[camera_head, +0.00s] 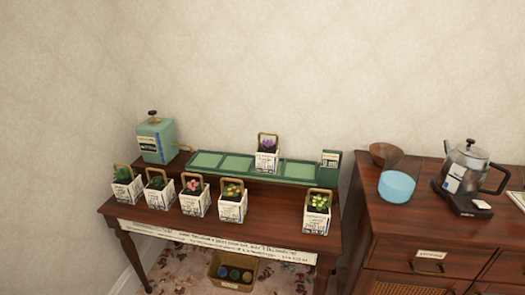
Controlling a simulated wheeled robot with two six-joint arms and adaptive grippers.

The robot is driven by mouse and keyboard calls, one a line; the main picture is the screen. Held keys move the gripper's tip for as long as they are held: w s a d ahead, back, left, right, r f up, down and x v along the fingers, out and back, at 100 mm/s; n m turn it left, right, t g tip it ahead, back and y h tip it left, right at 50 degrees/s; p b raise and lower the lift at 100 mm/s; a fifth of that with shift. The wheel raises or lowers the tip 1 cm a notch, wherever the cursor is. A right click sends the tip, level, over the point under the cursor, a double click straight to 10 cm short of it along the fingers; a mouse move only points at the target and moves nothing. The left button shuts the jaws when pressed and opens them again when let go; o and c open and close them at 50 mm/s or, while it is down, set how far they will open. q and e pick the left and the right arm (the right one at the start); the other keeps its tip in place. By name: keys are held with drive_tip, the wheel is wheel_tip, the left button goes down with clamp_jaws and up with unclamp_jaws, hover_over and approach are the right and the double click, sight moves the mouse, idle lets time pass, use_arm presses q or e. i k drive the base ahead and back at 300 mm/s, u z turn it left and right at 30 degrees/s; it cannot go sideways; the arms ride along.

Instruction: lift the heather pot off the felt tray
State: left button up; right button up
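A white pot with purple flowers (267,154), which looks like the heather, stands upright on the green felt tray (236,175). The tray lies on the raised back shelf of a wooden table. The pot has a tan loop handle above it and writing on its front that is too small to read. It stands right of the tray's middle, and bare light-green panels show to its left. Neither of my grippers is in view.
Several similar handled pots, such as the pink-flowered one (195,197), stand along the table front (270,226). A green canister (156,140) stands back left.

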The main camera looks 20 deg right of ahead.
sight(267, 154)
drive_tip(key=z, duration=0.55)
drive_tip(key=i, duration=0.75)
drive_tip(key=z, duration=0.8)
